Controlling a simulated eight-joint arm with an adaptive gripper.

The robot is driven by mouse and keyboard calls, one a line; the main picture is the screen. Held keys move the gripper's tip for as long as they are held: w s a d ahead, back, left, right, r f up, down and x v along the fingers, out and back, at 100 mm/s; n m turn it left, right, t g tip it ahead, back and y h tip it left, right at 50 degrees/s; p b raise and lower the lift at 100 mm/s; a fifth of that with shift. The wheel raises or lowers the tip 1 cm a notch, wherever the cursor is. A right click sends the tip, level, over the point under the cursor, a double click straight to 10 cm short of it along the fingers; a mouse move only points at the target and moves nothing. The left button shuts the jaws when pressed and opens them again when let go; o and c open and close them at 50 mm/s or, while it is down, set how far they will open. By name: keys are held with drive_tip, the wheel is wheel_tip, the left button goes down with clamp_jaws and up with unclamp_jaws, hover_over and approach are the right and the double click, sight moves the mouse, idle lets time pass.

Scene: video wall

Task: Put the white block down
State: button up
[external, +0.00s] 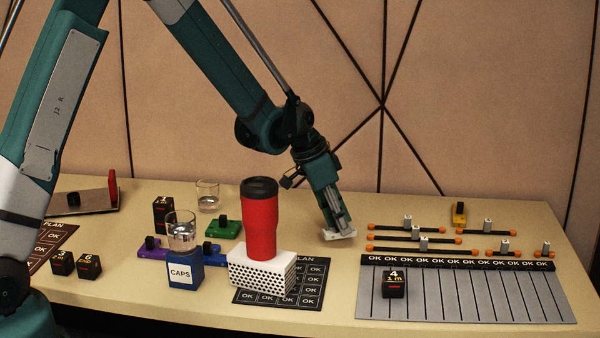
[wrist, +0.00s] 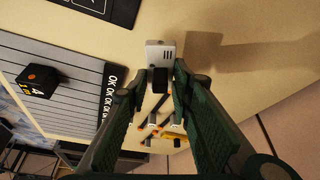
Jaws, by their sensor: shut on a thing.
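My gripper (external: 340,222) points down over the beige table, behind the red tumbler and left of the orange-ended rods. It is shut on a small white block (external: 336,235). In the wrist view the white block (wrist: 160,50), with a black knob and dark slots, sits between the fingertips of my gripper (wrist: 158,80). The block is low, at or just above the tabletop; I cannot tell whether it touches.
A red tumbler (external: 259,220) stands on a white perforated box (external: 250,278) in front. Several rods (external: 405,229) and a grey striped board (external: 450,300) with a black cube (external: 394,285) lie to the right. Bare table (external: 345,265) lies between.

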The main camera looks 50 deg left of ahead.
sight(336, 226)
drive_tip(key=shift+f+b, duration=0.45)
drive_tip(key=shift+f, duration=1.4)
drive_tip(key=shift+f, duration=0.15)
drive_tip(key=o, duration=1)
drive_tip(key=p+v, duration=0.2)
drive_tip(key=v, duration=1)
drive_tip(key=shift+s, duration=0.1)
